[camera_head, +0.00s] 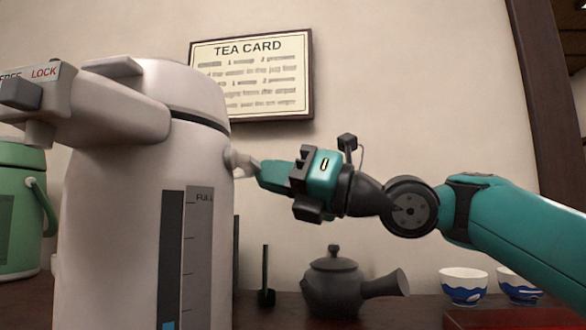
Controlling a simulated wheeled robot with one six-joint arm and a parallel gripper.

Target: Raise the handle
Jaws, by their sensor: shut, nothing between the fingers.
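A large pale air pot (145,190) stands at the left, with a spout head on its left side, a lid, and a level gauge marked FULL. A small pale piece that looks like the handle's pivot or end (242,160) juts from its right side. The rest of the handle is not visible; it may be hidden behind the pot. My gripper (262,177) is shut and empty, its teal fingertips pointing left at this piece. The tips overlap its lower right edge in view; I cannot tell whether they touch.
A green pot (20,215) with a handle stands behind at the far left. A dark teapot (332,285) stands below my gripper. Blue-and-white cups (463,286) stand at the right by a red surface. A tea card (252,75) hangs on the wall. Space above my arm is clear.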

